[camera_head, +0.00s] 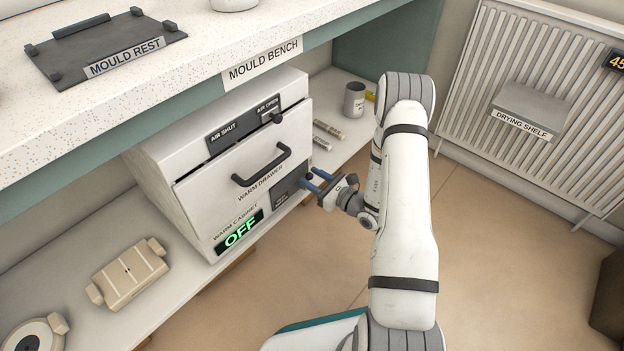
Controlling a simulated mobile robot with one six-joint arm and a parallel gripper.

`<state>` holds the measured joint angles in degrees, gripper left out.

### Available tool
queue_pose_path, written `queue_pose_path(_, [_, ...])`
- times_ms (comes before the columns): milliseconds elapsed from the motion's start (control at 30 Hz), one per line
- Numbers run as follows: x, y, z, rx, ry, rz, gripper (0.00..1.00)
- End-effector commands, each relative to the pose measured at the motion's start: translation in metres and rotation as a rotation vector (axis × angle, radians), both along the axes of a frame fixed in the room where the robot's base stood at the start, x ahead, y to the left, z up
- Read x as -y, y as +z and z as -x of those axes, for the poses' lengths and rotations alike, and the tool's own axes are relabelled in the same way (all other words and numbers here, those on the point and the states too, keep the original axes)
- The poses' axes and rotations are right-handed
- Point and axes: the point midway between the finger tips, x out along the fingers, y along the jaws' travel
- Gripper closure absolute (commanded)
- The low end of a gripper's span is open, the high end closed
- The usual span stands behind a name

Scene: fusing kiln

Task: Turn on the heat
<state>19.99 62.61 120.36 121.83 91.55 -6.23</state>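The white warm cabinet (195,205) stands on the lower shelf under the mould bench. Its green display (239,232) reads OFF. A dark panel (286,190) with small, unreadable lettering is at the lower right of its front. A small dark knob (309,176) shows by the panel's right end. My gripper (309,178) is at this panel, its two blue fingers apart, one on each side of the knob. I cannot tell whether they touch it.
The warm drawer's black handle (262,165) sits above the panel. The air slider (276,117) is at the AIR OPEN end. A grey cup (354,99) stands right of the cabinet. A beige mould (128,274) lies left. The drying shelf (530,108) is on the right radiator.

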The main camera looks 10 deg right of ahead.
Motion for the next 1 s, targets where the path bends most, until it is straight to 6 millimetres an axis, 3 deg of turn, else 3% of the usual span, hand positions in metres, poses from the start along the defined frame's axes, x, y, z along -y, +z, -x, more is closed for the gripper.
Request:
queue_pose_path(467, [-0.0007, -0.0003, 0.0004, -0.001, 0.002, -0.001, 0.99])
queue_pose_path(1000, [0.0062, -0.0076, -0.0050, -0.164, 0.004, -0.225, 1.00])
